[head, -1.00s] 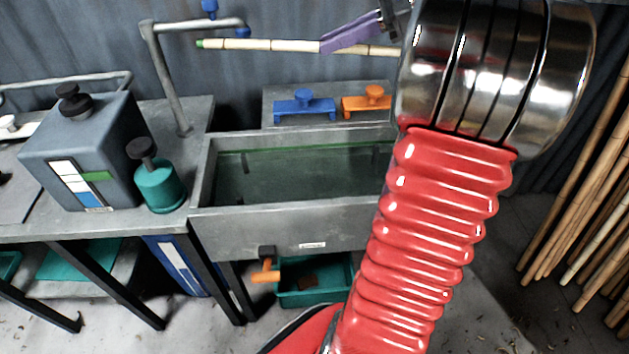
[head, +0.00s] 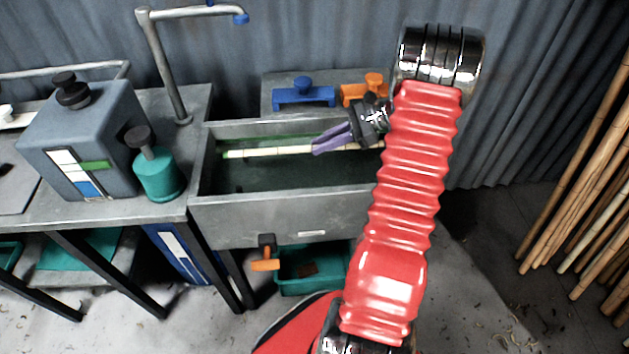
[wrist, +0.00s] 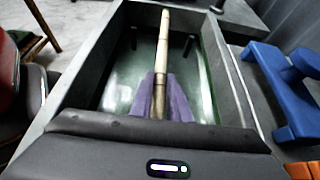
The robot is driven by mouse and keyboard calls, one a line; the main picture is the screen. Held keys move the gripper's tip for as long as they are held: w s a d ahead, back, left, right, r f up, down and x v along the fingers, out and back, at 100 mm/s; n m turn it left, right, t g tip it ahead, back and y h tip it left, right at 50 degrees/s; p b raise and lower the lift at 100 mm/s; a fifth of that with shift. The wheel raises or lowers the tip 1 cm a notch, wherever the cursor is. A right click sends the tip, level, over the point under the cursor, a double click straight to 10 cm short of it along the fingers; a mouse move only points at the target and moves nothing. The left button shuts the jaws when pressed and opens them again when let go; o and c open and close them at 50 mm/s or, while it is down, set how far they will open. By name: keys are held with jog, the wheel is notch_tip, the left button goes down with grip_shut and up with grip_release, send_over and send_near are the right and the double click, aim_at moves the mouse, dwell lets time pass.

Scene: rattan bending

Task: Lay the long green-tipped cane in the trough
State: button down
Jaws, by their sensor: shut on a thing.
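The long pale cane (head: 270,151) has a green tip at its left end and lies roughly level over the opening of the grey trough (head: 290,228). My gripper (head: 330,139), with purple fingers, is shut around the cane towards its right part. In the wrist view the cane (wrist: 163,55) runs away from the purple fingers (wrist: 165,97) along the trough (wrist: 85,60), between its walls. Its green tip does not show clearly there. The trough holds greenish water. I cannot tell whether the cane touches the water. The cane's right end is partly hidden by my arm.
A blue clamp (head: 303,94) and an orange clamp (head: 362,90) stand on the ledge behind the trough. A tall grey pipe (head: 165,65) rises at its left, near a teal bottle (head: 158,172) and a grey box (head: 80,140). Bamboo poles (head: 580,190) lean at the right.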

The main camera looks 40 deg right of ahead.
jog(key=shift+f, duration=0.1)
send_over(322, 181)
jog(key=shift+w+f, duration=0.15)
jog(key=shift+f, duration=2.95)
jog(key=shift+f, duration=1.9)
jog(key=shift+f, duration=0.6)
jog(key=c, duration=1.7)
grip_release()
